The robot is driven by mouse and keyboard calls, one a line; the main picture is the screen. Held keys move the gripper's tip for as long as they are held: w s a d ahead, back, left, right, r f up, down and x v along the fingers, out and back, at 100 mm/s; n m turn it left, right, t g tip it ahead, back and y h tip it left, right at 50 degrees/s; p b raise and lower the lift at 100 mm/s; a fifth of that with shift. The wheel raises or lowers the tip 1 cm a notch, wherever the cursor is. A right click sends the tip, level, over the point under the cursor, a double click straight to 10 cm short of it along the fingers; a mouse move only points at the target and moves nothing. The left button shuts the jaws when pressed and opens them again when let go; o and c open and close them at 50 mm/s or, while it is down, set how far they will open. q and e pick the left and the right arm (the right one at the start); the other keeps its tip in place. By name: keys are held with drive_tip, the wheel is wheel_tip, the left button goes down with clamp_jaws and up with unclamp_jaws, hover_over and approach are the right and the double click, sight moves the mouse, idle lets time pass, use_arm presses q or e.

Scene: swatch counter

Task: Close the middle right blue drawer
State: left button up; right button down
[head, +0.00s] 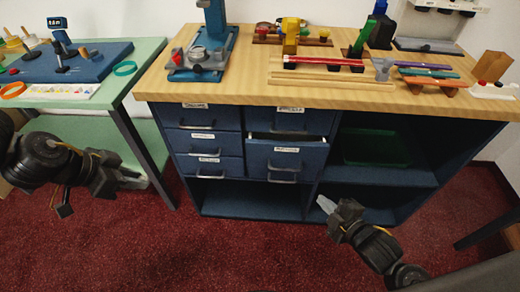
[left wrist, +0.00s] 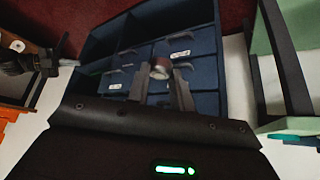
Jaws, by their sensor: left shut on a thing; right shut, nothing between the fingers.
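The middle right blue drawer (head: 287,163) of the dark blue cabinet is pulled part way out in the head view. A dark gap shows above its white-labelled front. The drawer above it (head: 290,118) looks closed. My left gripper (head: 135,181) is left of the cabinet, apart from the drawer. In the left wrist view its fingers (left wrist: 160,85) are shut on a small round object (left wrist: 160,68) with a grey rim and brownish middle, too small to identify. My right gripper (head: 327,204) is shut and empty, low in front of the cabinet, right of the drawer and apart from it.
The wooden counter (head: 225,92) above carries tools and blocks. Left column drawers (head: 210,147) look closed. Open shelves lie below and right, one with a green tray (head: 375,148). A green table (head: 135,82) stands at left; its dark leg (head: 143,157) is near my left gripper.

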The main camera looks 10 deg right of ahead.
wheel_tip(320, 180, up, 7)
drive_tip(key=a+n+t+y, duration=0.2)
drive_tip(key=n+y, duration=0.3)
drive_tip(key=n, duration=0.3)
use_arm(q)
drive_tip(key=shift+f, duration=0.8)
use_arm(e)
drive_tip(key=shift+w+a, duration=0.6)
drive_tip(key=shift+w, duration=1.65)
drive_tip(key=shift+w+a, duration=0.6)
drive_tip(key=shift+w, duration=1.6)
drive_tip(key=shift+w+a, duration=0.6)
drive_tip(key=shift+w, duration=1.65)
use_arm(q)
drive_tip(key=shift+s, duration=0.1)
